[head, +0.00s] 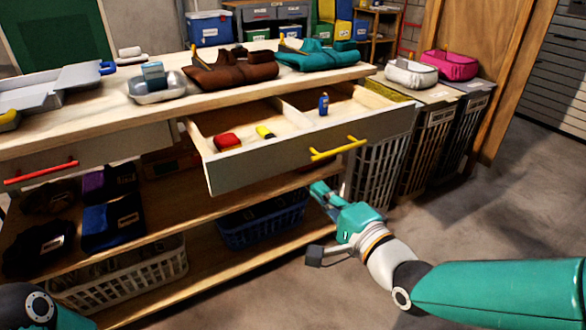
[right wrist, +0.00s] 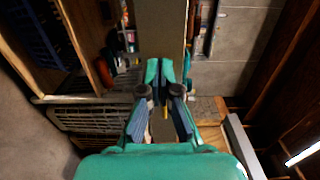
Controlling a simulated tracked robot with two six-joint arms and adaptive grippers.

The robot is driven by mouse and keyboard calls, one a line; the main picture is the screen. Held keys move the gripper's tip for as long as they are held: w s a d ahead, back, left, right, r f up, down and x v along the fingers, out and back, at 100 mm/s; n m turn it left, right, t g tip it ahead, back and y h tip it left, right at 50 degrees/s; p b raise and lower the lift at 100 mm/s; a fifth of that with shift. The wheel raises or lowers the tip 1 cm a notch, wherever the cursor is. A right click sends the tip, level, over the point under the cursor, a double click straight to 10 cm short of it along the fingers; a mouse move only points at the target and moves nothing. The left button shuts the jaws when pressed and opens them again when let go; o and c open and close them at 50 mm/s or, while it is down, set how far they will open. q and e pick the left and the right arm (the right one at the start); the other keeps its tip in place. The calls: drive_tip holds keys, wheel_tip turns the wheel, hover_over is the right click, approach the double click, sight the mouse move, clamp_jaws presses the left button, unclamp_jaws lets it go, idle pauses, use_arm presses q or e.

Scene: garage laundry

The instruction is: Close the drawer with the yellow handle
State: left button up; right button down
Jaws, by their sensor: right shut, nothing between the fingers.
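The drawer with the yellow handle (head: 338,148) is pulled out of the wooden workbench, and its grey front (head: 240,172) faces me. Inside it lie a red item (head: 228,141), a yellow-and-black item (head: 265,132) and a small blue bottle (head: 323,104). My right gripper (head: 318,188) is shut and empty, in the head view just below the drawer front and below the handle. Its closed fingers also show in the right wrist view (right wrist: 164,72). I cannot tell whether they touch the drawer. My left gripper is outside the views; only part of that arm shows at lower left.
A drawer with a red handle (head: 41,172) is at left. The benchtop carries a brown bag (head: 232,72), a teal bag (head: 315,55) and a metal dish (head: 158,90). Baskets sit on the lower shelf, including a blue one (head: 262,224). Tall hampers (head: 425,150) stand right. Floor at right is clear.

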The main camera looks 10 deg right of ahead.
sight(287, 158)
drive_tip(key=b+x, duration=0.1)
drive_tip(key=x, duration=0.8)
drive_tip(key=shift+w+a+f, duration=0.1)
drive_tip(key=shift+w+f, duration=0.05)
drive_tip(key=shift+w, duration=0.15)
drive_tip(key=shift+x, duration=0.75)
